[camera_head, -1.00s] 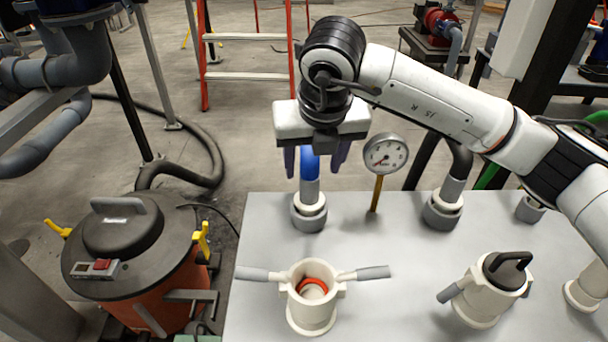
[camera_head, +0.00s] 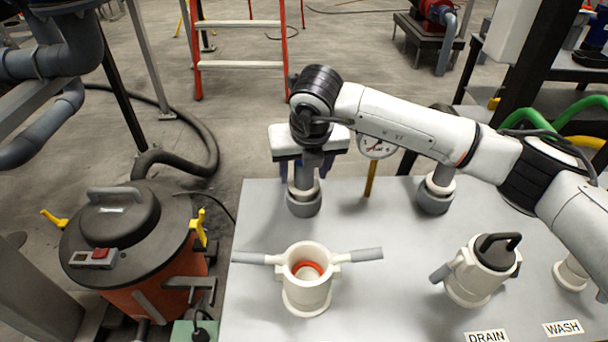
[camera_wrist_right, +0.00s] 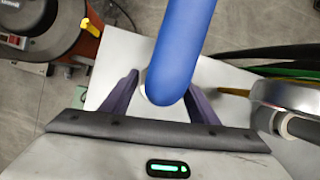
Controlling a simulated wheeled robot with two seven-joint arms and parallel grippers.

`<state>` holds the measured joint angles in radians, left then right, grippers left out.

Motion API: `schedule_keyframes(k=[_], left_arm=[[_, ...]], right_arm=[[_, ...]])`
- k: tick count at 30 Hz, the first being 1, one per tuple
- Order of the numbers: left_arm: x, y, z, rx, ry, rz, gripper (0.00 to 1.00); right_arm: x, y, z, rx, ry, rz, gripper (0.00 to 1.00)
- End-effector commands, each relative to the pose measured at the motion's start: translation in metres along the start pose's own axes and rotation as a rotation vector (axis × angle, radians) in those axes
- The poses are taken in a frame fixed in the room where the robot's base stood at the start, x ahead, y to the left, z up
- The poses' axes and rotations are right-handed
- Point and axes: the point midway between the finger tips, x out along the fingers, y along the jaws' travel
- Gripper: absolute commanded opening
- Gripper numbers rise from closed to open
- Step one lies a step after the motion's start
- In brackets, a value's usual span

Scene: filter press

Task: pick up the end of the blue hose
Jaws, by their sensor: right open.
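The blue hose (camera_wrist_right: 182,45) shows large in the right wrist view, running from the top edge down between the two purple fingers. Its lower end is in front of the pale bench top. My right gripper (camera_wrist_right: 160,88) is open, with one finger on each side of the hose. I cannot tell whether either finger touches it. In the head view my right gripper (camera_head: 305,170) is at the bench's back edge, over a grey fitting (camera_head: 304,202). The gripper and wrist hide the blue hose there. My left gripper is not in view.
A pressure gauge (camera_head: 377,146) on a yellow stem stands just right of the gripper. A white open-topped pot (camera_head: 306,290) with two handles and a lidded pot (camera_head: 478,272) stand nearer on the bench. A black-and-orange vacuum (camera_head: 128,250) stands left. Green hose (camera_head: 560,108) shows right.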

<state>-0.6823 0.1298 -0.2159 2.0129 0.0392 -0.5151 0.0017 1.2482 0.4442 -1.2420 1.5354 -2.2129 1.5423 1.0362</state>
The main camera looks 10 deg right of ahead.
Motion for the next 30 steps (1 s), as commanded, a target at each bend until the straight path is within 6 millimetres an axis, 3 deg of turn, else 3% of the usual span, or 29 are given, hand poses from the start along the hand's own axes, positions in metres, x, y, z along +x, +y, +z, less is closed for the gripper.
schedule_keyframes(k=[1,10,20,30], left_arm=[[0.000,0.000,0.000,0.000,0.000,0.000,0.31],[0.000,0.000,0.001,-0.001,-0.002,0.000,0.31],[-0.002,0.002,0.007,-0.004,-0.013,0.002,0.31],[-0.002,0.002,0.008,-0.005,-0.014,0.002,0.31]], right_arm=[[0.000,0.000,0.000,0.000,0.000,0.000,0.51],[-0.001,0.000,0.000,0.000,-0.001,0.000,0.01],[-0.011,0.000,0.006,0.001,-0.006,0.002,0.01],[-0.071,0.001,0.030,0.001,-0.006,0.002,0.01]])
